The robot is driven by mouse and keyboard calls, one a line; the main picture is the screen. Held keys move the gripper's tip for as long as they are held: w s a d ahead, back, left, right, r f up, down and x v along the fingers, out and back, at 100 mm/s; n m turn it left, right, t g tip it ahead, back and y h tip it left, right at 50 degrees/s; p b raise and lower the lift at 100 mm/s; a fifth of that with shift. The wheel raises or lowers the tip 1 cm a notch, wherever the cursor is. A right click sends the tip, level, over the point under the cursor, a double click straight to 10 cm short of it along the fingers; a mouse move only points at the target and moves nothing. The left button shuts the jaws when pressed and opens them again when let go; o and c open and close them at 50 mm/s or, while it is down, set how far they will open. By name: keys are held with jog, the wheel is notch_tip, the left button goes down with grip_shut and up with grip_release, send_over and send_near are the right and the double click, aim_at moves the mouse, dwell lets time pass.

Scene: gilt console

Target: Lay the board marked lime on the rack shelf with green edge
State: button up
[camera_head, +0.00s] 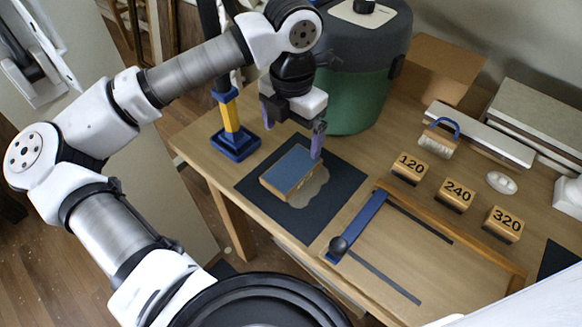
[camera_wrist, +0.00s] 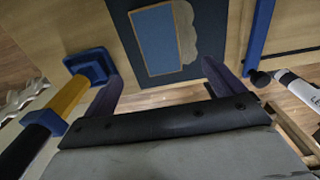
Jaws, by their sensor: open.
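I see no board marked lime and no rack shelf with a green edge in either view. My gripper (camera_head: 292,139) hangs over the table with its two purple fingers apart and nothing between them. In the wrist view the fingers (camera_wrist: 160,75) are spread, with the dark mat beyond them. A wooden block with a blue top (camera_head: 290,170) lies on the dark mat (camera_head: 335,185), below my gripper. It also shows in the wrist view (camera_wrist: 158,38). A tan irregular patch (camera_head: 314,190) lies beside the block.
A blue-and-yellow post (camera_head: 232,125) stands left of the mat. A green bin (camera_head: 355,95) stands behind. Blocks marked 120 (camera_head: 410,168), 240 (camera_head: 456,194) and 320 (camera_head: 503,224) sit right. A blue bar with a black knob (camera_head: 358,225) lies right of the mat.

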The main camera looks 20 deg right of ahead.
send_over(292, 168)
notch_tip(292, 168, down, 6)
jog(key=shift+s+r+p, duration=0.1)
jog(key=shift+s+p, duration=0.05)
jog(key=shift+p, duration=0.25)
jog(key=shift+f+p, duration=1.1)
jog(key=shift+f, duration=1.55)
jog(key=c, duration=1.2)
jog(key=shift+r, duration=0.1)
